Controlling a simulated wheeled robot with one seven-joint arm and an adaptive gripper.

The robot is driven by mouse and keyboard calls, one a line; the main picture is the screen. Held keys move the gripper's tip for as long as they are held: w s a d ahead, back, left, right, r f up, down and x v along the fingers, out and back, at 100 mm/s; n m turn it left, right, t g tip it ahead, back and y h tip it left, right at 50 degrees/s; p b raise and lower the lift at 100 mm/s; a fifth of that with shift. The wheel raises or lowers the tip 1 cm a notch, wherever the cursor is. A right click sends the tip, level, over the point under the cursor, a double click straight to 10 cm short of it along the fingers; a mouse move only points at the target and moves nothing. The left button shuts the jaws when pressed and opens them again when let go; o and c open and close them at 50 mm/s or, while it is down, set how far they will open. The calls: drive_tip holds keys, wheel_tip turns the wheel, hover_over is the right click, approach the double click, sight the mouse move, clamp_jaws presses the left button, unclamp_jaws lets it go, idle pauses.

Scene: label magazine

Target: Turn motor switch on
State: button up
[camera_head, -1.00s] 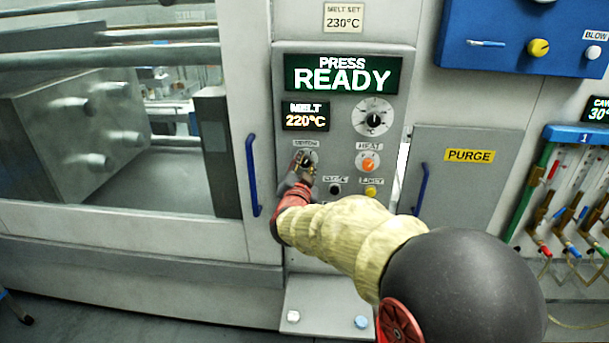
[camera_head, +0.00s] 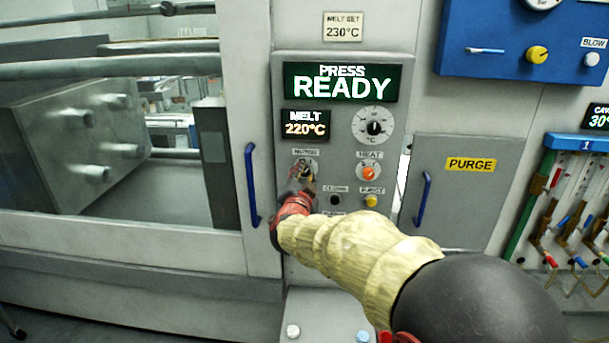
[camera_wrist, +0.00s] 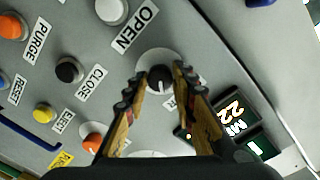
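The motor switch is a black rotary knob on a round pale plate (camera_head: 312,165), under a small label on the grey control panel. My gripper (camera_head: 301,173) is in front of it and hides part of it in the head view. In the wrist view the black knob (camera_wrist: 160,78) with a white pointer mark sits between my two fingertips. The fingers stand apart, with a visible gap on each side of the knob, so my gripper is open around or just short of it. The nearby label is partly hidden by a finger.
The press display (camera_head: 343,82) reads PRESS READY and the melt display (camera_head: 305,124) reads 220°C. An orange heat knob (camera_head: 369,173), a black close button (camera_head: 335,200) and a yellow eject button (camera_head: 371,201) are close by. Blue door handles (camera_head: 251,185) flank the panel.

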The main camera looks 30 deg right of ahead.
drive_tip(key=o, duration=0.4)
drive_tip(key=v, duration=1.2)
idle(0.3)
